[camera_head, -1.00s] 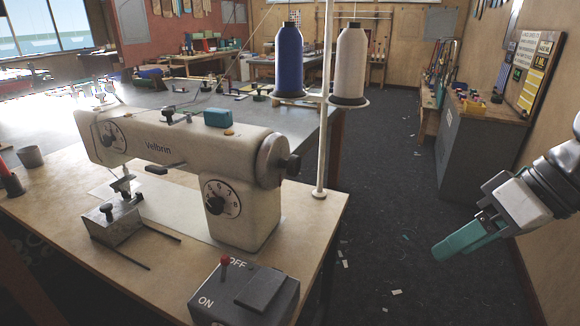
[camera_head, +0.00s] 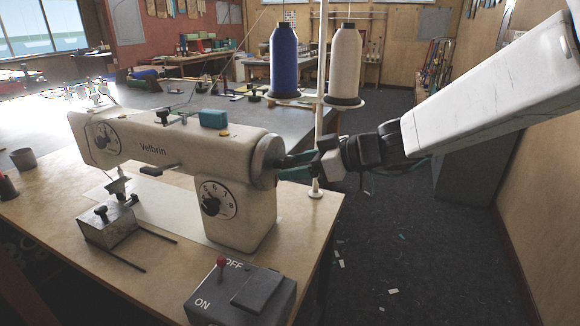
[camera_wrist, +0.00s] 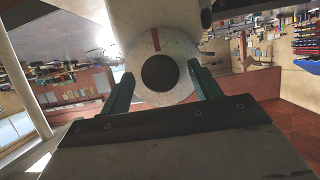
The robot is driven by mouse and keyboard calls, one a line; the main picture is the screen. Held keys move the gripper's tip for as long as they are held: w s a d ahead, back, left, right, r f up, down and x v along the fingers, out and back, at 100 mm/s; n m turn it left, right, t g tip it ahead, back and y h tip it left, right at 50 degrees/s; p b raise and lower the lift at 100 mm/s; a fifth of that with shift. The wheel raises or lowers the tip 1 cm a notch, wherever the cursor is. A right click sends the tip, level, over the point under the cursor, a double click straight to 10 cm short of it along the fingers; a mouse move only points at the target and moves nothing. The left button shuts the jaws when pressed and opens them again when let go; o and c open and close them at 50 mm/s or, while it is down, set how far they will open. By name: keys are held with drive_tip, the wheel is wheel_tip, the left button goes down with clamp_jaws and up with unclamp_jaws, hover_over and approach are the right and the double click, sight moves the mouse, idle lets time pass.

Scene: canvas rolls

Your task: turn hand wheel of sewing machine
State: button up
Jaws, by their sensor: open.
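The cream sewing machine (camera_head: 180,150), lettered Velbrin, stands on the wooden table. Its hand wheel (camera_head: 266,160) is at the right end of the machine's arm, partly hidden by my gripper in the head view. In the wrist view the hand wheel (camera_wrist: 178,48) is a pale disc with a dark round knob (camera_wrist: 160,73) at its centre and a red mark above the knob. My gripper (camera_head: 287,166) is open, with its teal fingers pointing at the wheel. In the wrist view the fingers (camera_wrist: 160,85) stand on either side of the knob; whether they touch anything is unclear.
A blue thread cone (camera_head: 283,60) and a white one (camera_head: 345,62) stand on a white pole close behind my gripper. A switch box (camera_head: 240,292) with a red lever sits at the table's front. The dark floor (camera_head: 400,260) right of the table is clear apart from scraps.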

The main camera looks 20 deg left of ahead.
drive_tip(key=shift+x, duration=1.2)
drive_tip(key=shift+c, duration=0.3)
drive_tip(key=c, duration=0.9)
drive_tip(key=shift+m, duration=0.3)
